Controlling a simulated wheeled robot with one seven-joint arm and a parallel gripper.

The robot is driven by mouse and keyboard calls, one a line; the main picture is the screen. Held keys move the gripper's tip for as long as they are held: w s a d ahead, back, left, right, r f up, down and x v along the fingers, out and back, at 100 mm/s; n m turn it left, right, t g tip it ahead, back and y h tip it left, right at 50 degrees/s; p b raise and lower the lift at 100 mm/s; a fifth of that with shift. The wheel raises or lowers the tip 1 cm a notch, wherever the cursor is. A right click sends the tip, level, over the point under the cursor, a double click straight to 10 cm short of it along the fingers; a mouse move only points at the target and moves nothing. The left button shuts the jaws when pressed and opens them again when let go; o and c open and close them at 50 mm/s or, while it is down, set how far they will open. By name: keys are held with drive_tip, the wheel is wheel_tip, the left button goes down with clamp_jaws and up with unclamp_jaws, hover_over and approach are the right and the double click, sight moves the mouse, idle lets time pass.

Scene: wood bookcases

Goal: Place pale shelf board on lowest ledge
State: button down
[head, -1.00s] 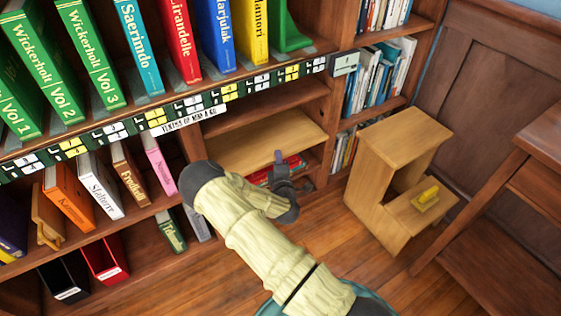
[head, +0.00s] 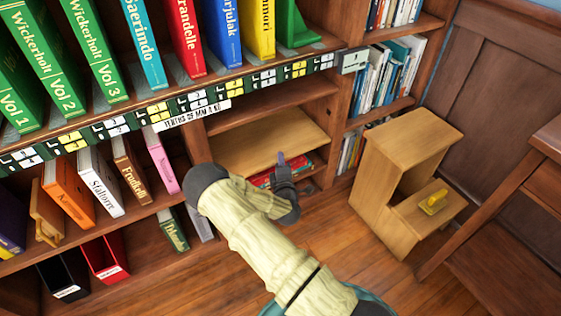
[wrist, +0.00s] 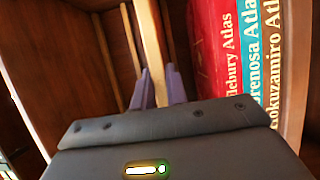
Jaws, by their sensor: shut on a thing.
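The pale shelf board (head: 265,142) lies roughly level inside the middle bay of the bookcase, below a darker fixed shelf (head: 270,104) and above some books lying flat. My gripper (head: 282,160) is at the board's front edge. In the wrist view my gripper's purple fingers (wrist: 158,88) are shut on the board (wrist: 151,40), which shows edge-on between them. Thin wooden strips (wrist: 168,35) run along the bay's inside, one on each side of the board in that view. I cannot tell whether the board touches the lowest ledge.
Flat-lying atlases (wrist: 215,50) are close to the board. They show as red books (head: 262,179) in the head view. A wooden step stool (head: 385,190) with a yellow object (head: 433,201) stands right of the bay. Upright books fill the shelves at left. Floor is clear in front.

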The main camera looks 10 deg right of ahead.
drive_tip(key=shift+r, duration=0.15)
drive_tip(key=c, duration=1.4)
unclamp_jaws()
drive_tip(key=shift+o, duration=0.4)
drive_tip(key=shift+f, duration=0.2)
drive_tip(key=s+a+p, duration=0.2)
drive_tip(key=s+p, duration=0.3)
drive_tip(key=s, duration=1.2)
drive_tip(key=shift+s, duration=0.15)
drive_tip(key=shift+d+r, duration=0.1)
